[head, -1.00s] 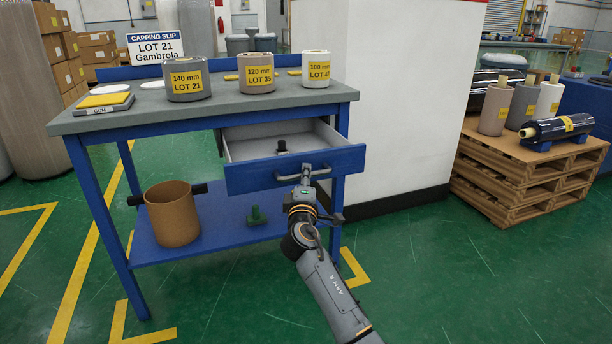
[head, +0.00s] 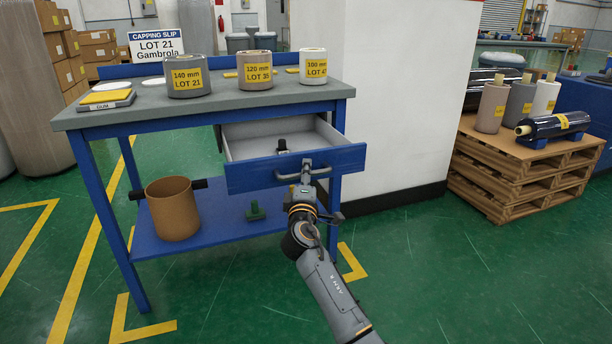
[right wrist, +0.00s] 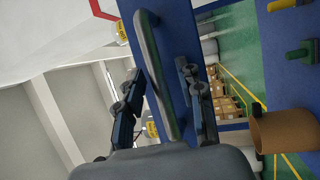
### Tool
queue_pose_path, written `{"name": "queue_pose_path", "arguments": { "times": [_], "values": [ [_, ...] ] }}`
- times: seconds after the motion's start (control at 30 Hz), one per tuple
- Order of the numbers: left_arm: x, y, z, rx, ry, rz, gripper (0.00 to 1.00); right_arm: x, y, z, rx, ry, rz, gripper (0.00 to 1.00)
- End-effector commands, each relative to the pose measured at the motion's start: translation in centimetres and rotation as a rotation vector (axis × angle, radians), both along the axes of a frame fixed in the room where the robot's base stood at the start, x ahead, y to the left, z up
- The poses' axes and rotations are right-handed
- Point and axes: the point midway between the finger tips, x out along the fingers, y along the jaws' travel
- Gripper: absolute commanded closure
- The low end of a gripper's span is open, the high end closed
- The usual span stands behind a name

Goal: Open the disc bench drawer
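The bench drawer (head: 250,178) has a blue front and a grey inside, and it stands pulled out from under the right part of the blue bench's grey top (head: 225,105). A small dark object (head: 282,147) lies inside it. My right gripper (head: 304,188) is at the drawer's grey bar handle (head: 318,171). In the right wrist view the handle (right wrist: 158,75) runs between the two dark fingers of my right gripper (right wrist: 160,85). The fingers look spread, with a gap on each side of the bar. My left gripper is not in view.
Labelled rolls, such as the 140 mm one (head: 186,78), stand on the bench top. A brown tube (head: 173,212) and a green piece (head: 255,211) rest on the lower shelf. A white wall block (head: 405,120) and a loaded pallet (head: 520,180) stand right. Green floor in front is clear.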

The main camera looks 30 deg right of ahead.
Motion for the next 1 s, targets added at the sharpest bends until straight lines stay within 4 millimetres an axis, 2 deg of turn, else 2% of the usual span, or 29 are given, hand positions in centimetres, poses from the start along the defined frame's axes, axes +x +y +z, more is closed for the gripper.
{"name": "queue_pose_path", "arguments": {
  "times": [0.23, 0.5, 0.7, 1.0],
  "values": [
    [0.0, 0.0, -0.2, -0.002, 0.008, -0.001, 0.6, -1.4, 1.1, -0.4, 0.0, 0.001, 0.001, 0.63],
    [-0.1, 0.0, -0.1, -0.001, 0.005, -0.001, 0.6, -5.9, 4.4, -1.5, 0.003, 0.001, 0.003, 0.63],
    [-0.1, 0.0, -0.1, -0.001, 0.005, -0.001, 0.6, -8.5, 6.4, -2.0, 0.002, 0.001, 0.002, 0.63],
    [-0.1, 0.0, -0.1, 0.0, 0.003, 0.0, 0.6, -9.5, 7.0, -2.1, 0.001, 0.001, 0.0, 0.63]
  ]
}}
